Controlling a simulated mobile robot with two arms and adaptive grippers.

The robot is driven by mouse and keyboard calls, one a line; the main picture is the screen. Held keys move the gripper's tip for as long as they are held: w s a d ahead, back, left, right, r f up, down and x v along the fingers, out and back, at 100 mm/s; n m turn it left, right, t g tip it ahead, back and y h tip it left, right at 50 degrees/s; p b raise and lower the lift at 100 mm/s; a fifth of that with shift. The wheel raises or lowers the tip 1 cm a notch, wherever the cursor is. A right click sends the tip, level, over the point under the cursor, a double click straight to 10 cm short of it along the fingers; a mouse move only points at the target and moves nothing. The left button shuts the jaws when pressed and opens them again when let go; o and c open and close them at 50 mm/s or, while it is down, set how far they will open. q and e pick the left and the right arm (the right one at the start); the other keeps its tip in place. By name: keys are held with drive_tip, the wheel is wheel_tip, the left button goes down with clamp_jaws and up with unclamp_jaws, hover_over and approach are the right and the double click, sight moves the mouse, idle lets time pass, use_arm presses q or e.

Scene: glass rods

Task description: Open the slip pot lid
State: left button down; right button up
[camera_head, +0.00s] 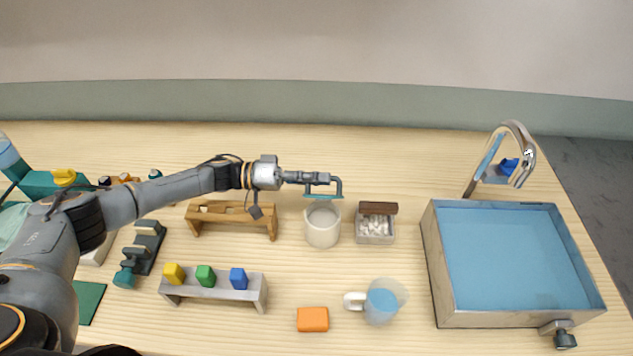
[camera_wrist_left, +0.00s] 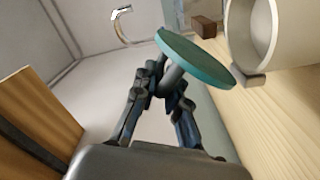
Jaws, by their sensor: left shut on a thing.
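The slip pot (camera_head: 322,228) is a white cylinder standing upright near the middle of the table, and its mouth shows open. In the left wrist view the pot (camera_wrist_left: 240,45) is at the upper right, its rim bare. The lid is a thin teal disc (camera_wrist_left: 195,58) with a grey knob. My left gripper (camera_wrist_left: 163,82) is shut on the knob, and the disc is apart from the pot in that view. In the head view the lid (camera_head: 322,196) shows edge-on below my left gripper (camera_head: 328,182), above the back of the pot. My right gripper is not in view.
A small box with a brown lid (camera_head: 378,208) stands close right of the pot. A wooden rack (camera_head: 232,218) is to its left. A mug (camera_head: 382,302), an orange block (camera_head: 313,319) and a blue-bottomed sink (camera_head: 510,250) are in front and right.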

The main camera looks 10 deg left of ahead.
use_arm(q)
drive_tip(key=w+n, duration=0.2)
drive_tip(key=shift+a+n, duration=0.2)
drive_tip(key=shift+n, duration=0.2)
drive_tip(key=w+b, duration=0.1)
drive_tip(key=w+f+b, duration=0.1)
drive_tip(key=w+b, duration=0.1)
drive_tip(key=w+a+f+b, duration=0.1)
drive_tip(key=b, duration=0.1)
drive_tip(key=shift+w, duration=0.35)
drive_tip(key=shift+f, duration=0.15)
drive_tip(key=c, duration=1.4)
unclamp_jaws()
drive_tip(key=shift+c, duration=0.2)
drive_tip(key=shift+o, duration=0.3)
drive_tip(key=shift+w, duration=0.1)
drive_tip(key=shift+r, duration=0.25)
